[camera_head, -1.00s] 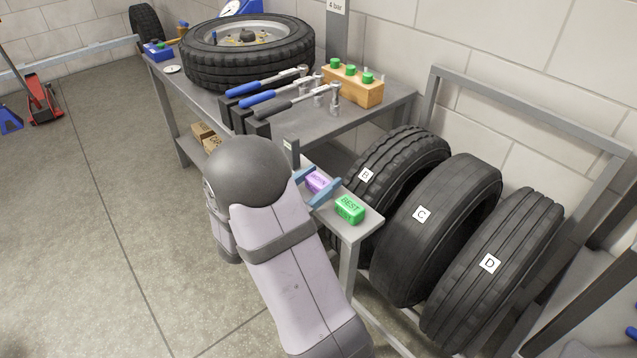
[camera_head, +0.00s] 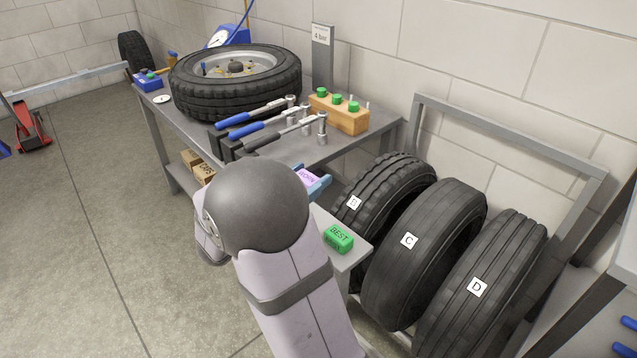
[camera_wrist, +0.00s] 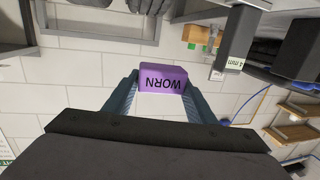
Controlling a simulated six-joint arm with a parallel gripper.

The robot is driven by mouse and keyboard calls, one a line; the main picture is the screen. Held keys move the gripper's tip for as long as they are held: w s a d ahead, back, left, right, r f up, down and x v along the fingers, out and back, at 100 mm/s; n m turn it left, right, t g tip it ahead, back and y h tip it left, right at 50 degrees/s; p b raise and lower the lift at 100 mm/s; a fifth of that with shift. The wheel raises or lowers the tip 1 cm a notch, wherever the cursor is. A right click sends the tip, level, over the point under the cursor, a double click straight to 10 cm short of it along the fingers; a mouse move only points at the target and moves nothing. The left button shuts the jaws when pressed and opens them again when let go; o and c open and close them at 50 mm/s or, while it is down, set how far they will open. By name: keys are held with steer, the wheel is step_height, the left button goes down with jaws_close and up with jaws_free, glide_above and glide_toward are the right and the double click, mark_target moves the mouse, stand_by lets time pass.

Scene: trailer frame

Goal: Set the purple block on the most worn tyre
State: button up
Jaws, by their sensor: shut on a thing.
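The purple block (camera_head: 308,176), marked WORN, is held between the fingers of my gripper (camera_head: 318,184), above the small grey shelf. In the wrist view the purple block (camera_wrist: 163,79) sits between the two blue-grey fingertips of my gripper (camera_wrist: 162,88), its label upside down. Tyres labelled B (camera_head: 385,185), C (camera_head: 418,265) and D (camera_head: 490,290) stand upright in a rack on the right. B has a blocky tread; C looks smoothest, with faint grooves; D shows clear lengthwise grooves. Part of B's lower side is hidden behind the shelf and neighbouring tyre.
A green BEST block (camera_head: 339,238) lies on the small shelf (camera_head: 350,258). The rack's grey frame (camera_head: 510,125) rises behind the tyres. The workbench (camera_head: 300,150) holds a wheel (camera_head: 235,85), torque wrenches (camera_head: 265,125) and a wooden socket block (camera_head: 340,112).

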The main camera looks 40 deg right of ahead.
steer(key=shift+d, duration=0.1)
steer(key=s+d, duration=0.2)
steer(key=d, duration=0.7)
steer(key=s+d+r, duration=0.1)
steer(key=d, duration=0.7)
steer(key=shift+s+d+r, duration=0.2)
steer(key=shift+s+d, duration=0.15)
steer(key=shift+d, duration=0.05)
steer(key=s+d, duration=0.4)
steer(key=d, duration=0.1)
steer(key=s+d, duration=0.2)
steer(key=d, duration=0.1)
steer(key=shift+b, duration=0.3)
steer(key=g, duration=0.1)
glide_above(447, 197)
steer(key=shift+m, duration=0.3)
steer(key=shift+d+f+b, duration=0.1)
steer(key=shift+f+b, duration=0.9)
steer(key=shift+f, duration=4.45)
steer(key=shift+f, duration=0.1)
